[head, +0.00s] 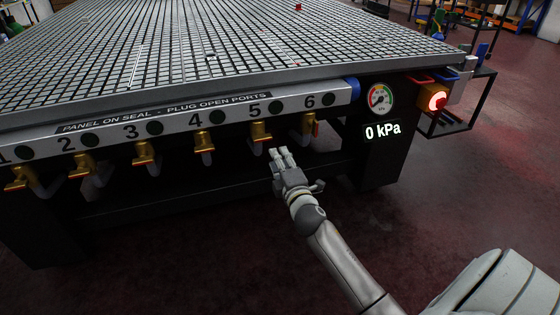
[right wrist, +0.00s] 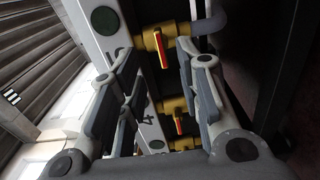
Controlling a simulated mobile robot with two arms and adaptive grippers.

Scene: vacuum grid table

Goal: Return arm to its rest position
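My right gripper (head: 282,154) is in front of the table's front edge, just below and right of the brass valve (head: 261,131) under the number 5. In the right wrist view my right gripper (right wrist: 158,85) has its fingers apart, with nothing held between them. A brass valve with a red handle (right wrist: 166,45) shows beyond the fingers, and a second one (right wrist: 178,118) shows through the gap. I cannot tell whether a fingertip touches a valve. My left gripper is not in view.
The vacuum grid table (head: 150,104) has a row of several numbered valves along its front. A pressure gauge (head: 380,99) sits above a display (head: 382,131) reading 0 kPa. A lit red button (head: 437,101) is at the right. The floor (head: 470,200) at right is clear.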

